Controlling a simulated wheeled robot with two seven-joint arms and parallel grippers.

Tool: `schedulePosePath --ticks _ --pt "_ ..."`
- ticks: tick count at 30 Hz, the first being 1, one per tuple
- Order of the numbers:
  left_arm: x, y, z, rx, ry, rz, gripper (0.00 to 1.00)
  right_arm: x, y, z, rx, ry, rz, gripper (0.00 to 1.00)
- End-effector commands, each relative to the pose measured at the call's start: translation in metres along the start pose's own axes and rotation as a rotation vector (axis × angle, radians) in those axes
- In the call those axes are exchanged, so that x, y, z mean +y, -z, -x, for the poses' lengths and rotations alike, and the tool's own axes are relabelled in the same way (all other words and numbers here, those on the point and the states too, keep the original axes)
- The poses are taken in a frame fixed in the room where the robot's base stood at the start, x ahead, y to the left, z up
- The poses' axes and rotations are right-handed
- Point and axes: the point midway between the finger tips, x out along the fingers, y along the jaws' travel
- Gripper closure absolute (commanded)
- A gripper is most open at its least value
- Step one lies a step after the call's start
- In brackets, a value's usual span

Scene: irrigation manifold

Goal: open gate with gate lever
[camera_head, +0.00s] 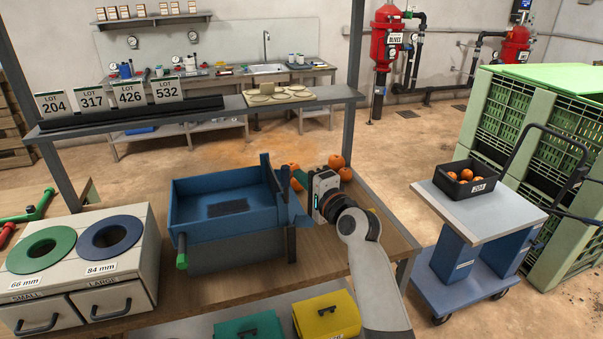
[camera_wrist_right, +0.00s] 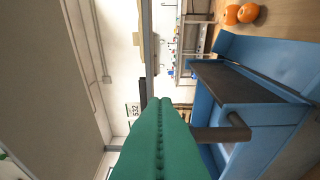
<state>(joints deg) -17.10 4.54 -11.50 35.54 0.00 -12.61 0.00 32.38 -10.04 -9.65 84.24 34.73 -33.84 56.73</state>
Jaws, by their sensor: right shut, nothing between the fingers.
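A blue hopper box (camera_head: 228,212) with an open top stands on the wooden table. It also shows in the right wrist view (camera_wrist_right: 262,112). A dark upright bar (camera_head: 291,244) stands at its front right corner, and a green-ended handle (camera_head: 181,250) is at its front left. In the right wrist view a dark grey bar (camera_wrist_right: 222,133) sticks out from the box beside my fingers; I cannot tell which part is the gate lever. My right gripper (camera_head: 300,181) is shut and empty, just right of the box. Its green fingers (camera_wrist_right: 160,142) fill the lower middle of the wrist view. My left gripper is out of view.
Several oranges (camera_head: 336,161) lie on the table behind the gripper. A sorting bin with green (camera_head: 41,250) and blue (camera_head: 110,235) rings stands left. Yellow (camera_head: 326,315) and teal (camera_head: 247,328) boxes are in front. A shelf (camera_head: 300,96) spans behind; a cart (camera_head: 480,217) stands right.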

Motion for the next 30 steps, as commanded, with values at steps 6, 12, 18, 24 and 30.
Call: schedulePosePath --ticks 6,12,18,24,30 --pt "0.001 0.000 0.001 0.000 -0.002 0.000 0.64 -0.001 0.003 -0.001 -0.001 0.001 0.001 1.00" --pt "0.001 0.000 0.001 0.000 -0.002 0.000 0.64 -0.001 0.003 -0.001 -0.001 0.001 0.001 1.00" --pt "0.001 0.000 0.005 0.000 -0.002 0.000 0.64 0.001 0.004 -0.001 0.000 0.008 0.026 1.00" --pt "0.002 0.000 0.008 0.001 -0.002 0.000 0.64 0.001 0.005 -0.001 0.000 0.017 0.061 1.00" --pt "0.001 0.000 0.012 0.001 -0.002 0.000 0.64 0.002 0.005 -0.001 0.000 0.025 0.090 1.00"
